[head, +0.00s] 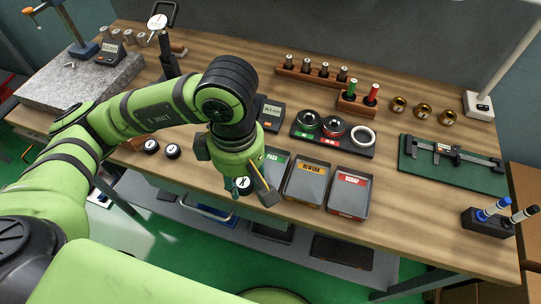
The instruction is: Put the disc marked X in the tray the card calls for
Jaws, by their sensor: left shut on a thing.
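My left gripper (247,187) points down in front of the green-labelled PASS tray (274,175). It is shut on a small black disc (244,185) with a white face; its dark mark looks like an X but is small. The gripper and arm hide part of the PASS tray. The yellow-labelled REWORK tray (302,194) and the red-labelled SCRAP tray (346,204) stand to its right and look empty. Two more black discs with white faces, one (151,146) and another (172,151), lie on the table to the left. I cannot make out a card. My right gripper is out of view.
Behind the trays are a black holder with ring gauges (333,128) and a digital readout (270,112). Wooden plug racks (316,72), brass parts (423,110) and a caliper on a green mat (455,165) lie further right. A granite plate (80,82) is at the left.

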